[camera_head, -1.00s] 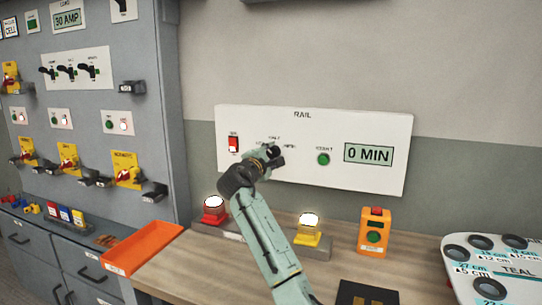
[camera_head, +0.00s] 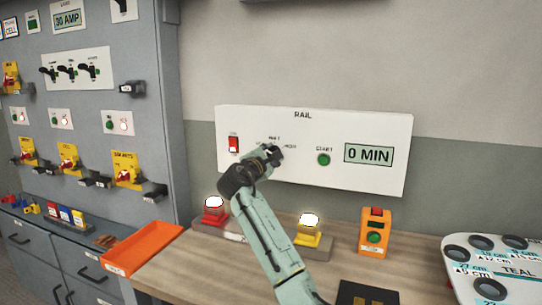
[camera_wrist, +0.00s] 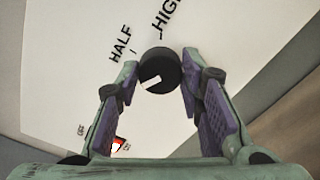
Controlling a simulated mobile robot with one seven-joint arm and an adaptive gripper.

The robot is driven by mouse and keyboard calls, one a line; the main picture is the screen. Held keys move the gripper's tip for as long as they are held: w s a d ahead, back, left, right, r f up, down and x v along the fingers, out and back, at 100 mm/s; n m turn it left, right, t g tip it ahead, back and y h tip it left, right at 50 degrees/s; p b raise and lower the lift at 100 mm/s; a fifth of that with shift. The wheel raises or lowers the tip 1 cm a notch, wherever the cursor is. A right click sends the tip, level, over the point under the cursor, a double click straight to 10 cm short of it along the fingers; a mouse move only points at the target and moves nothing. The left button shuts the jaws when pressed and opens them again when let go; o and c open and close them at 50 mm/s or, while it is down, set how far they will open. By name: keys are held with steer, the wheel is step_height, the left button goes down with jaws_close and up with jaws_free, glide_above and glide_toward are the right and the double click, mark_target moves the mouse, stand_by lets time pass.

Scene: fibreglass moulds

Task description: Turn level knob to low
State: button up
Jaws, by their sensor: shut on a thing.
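The level knob (camera_wrist: 160,71) is a round black dial on the white RAIL panel (camera_head: 370,180). In the wrist view it sits between the two fingertips of my gripper (camera_wrist: 161,66), which is shut on it. A white mark on the knob's face lies toward its lower left. The printed words HALF (camera_wrist: 121,45) and HIGH (camera_wrist: 167,17) show above it; no LOW label can be read, and the left finger covers part of the panel. In the head view my gripper (camera_head: 270,156) is at the panel and mostly hides the knob.
On the panel are a red switch (camera_head: 234,144) at left, a green START button (camera_head: 323,159) and a display (camera_head: 368,154) reading 0 MIN.

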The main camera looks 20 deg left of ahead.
steer(key=o, duration=1.2)
steer(key=shift+c, duration=0.2)
steer(key=shift+s, duration=0.1)
steer(key=s, duration=1.1)
steer(key=shift+s+a, duration=0.2)
steer(key=shift+s, duration=0.2)
